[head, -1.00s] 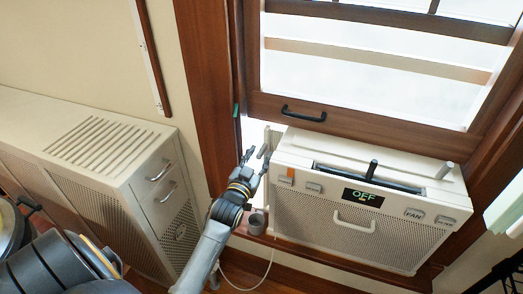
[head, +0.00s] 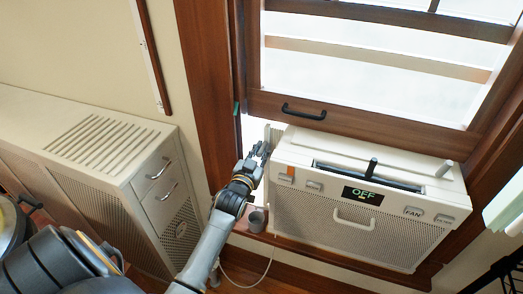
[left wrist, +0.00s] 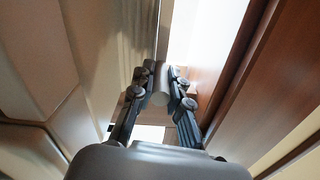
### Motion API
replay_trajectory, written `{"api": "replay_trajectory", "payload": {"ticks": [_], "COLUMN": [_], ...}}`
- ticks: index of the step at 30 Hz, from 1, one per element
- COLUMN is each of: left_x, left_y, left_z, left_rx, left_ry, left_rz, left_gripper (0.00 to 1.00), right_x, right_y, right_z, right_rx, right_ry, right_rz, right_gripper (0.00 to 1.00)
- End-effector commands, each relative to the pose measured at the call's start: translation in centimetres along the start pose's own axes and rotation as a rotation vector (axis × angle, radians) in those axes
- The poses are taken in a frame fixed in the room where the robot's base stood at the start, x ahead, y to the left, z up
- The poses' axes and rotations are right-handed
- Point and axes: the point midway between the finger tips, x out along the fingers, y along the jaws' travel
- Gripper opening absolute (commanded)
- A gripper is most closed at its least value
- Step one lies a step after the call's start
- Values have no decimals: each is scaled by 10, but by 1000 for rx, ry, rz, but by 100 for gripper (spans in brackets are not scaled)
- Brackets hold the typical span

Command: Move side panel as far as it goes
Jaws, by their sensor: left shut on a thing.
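The off-white air conditioner (head: 350,205) sits in the window opening, its display reading OFF. A narrow pale side panel (head: 272,132) stands at its left end, partly hidden by my left gripper. A bright gap lies between it and the wooden window frame. My left gripper (head: 262,151) is at this panel. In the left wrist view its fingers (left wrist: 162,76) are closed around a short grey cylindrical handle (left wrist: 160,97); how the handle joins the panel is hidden. My right gripper does not show.
A beige cabinet (head: 100,150) stands at the left. A pale cord hangs below the sill.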

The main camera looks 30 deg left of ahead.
Motion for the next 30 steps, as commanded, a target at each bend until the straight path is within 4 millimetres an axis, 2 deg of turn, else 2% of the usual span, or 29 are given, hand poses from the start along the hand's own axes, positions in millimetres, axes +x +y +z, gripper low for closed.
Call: {"api": "replay_trajectory", "payload": {"ticks": [9,17,18,20,21,30], "left_x": [0,0,0,0,0,-2], "left_y": [-34,-34,-34,-34,-34,-34], "left_z": [6,7,7,7,7,7], "left_rx": [3,-1,-1,-1,0,0], "left_ry": [-1,-1,-1,-1,-1,-1], "left_rz": [1,0,1,1,1,1], "left_gripper": [0,0,24,36,39,39], "right_x": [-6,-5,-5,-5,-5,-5], "right_y": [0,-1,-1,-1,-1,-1], "right_z": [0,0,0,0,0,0], "right_rx": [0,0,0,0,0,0], "right_ry": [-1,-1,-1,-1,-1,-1], "right_rz": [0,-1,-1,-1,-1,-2], "right_gripper": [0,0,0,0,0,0]}}
